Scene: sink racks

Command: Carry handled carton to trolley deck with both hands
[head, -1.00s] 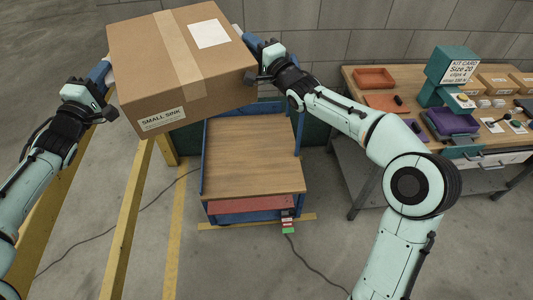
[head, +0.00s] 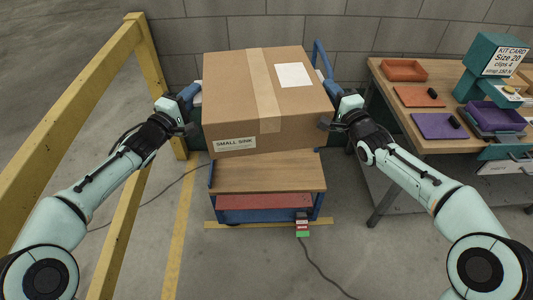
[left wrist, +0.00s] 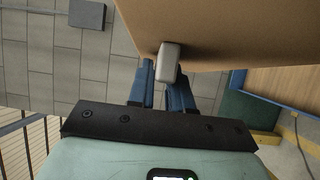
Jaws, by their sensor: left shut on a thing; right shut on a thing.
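The brown carton (head: 225,95), labelled "SMALL SINK", is held between my two grippers in the head view. It hides the back of the trolley deck (head: 265,178), and the picture does not show clearly whether it is clear of the deck. My left gripper (head: 192,94) is shut at the carton's left side. In the left wrist view its blue fingers (left wrist: 163,92) close on a pale handle (left wrist: 168,62) on the carton (left wrist: 215,30). My right gripper (head: 331,92) is shut at the carton's right side; the handle there is mostly hidden.
A yellow rail (head: 75,105) runs along the left. A workbench (head: 390,110) with trays and a kit card stand (head: 490,65) is at the right. A grey block wall is behind. A cable (head: 318,265) lies on the floor in front of the trolley.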

